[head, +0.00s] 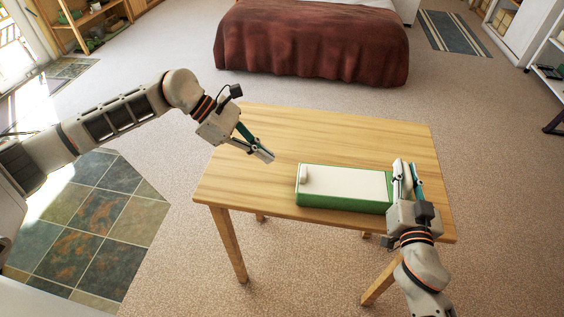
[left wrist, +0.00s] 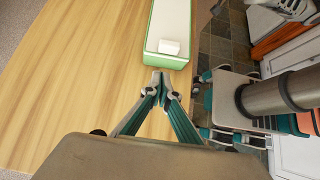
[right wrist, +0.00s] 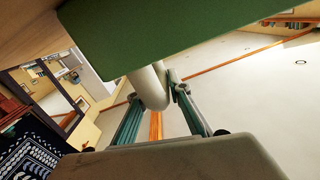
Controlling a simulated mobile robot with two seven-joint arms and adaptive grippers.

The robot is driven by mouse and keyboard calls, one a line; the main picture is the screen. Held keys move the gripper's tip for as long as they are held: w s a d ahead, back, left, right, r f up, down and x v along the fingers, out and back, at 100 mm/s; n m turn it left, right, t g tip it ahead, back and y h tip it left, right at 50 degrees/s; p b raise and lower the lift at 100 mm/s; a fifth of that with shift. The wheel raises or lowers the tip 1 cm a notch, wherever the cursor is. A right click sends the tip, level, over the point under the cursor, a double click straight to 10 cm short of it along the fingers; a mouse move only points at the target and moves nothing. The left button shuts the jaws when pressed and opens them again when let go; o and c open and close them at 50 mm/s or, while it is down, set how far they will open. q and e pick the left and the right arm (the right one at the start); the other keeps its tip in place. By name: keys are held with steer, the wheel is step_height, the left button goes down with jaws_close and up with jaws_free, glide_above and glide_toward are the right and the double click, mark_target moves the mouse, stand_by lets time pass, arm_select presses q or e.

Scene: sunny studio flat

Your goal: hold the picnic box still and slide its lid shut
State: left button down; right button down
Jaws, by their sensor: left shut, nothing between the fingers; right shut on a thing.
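The picnic box (head: 345,204) is green with a cream lid (head: 345,184) and lies along the table's front right. A pale raised grip (head: 304,173) sits at the lid's left end; it also shows in the left wrist view (left wrist: 169,47). My left gripper (head: 270,157) is shut and empty, above the table just beyond the box's left end and apart from it. My right gripper (head: 405,166) is at the box's right end. In the right wrist view it is shut on a cream rounded handle (right wrist: 150,85) below the green box (right wrist: 170,35). The gripper hides the box's right end.
The wooden table (head: 330,130) is bare behind and left of the box. The box lies close to the front edge. A bed with a dark red cover (head: 310,40) stands beyond the table. Carpet and a tiled patch (head: 95,210) surround it.

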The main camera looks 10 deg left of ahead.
arm_select(q)
steer(key=v, duration=0.6)
arm_select(e)
steer(key=shift+d, duration=0.1)
steer(key=c, duration=1.8)
jaws_free()
arm_select(q)
steer(key=shift+f, duration=0.1)
arm_select(e)
steer(key=s, duration=1.2)
steer(key=shift+d, duration=0.1)
steer(key=o, duration=0.5)
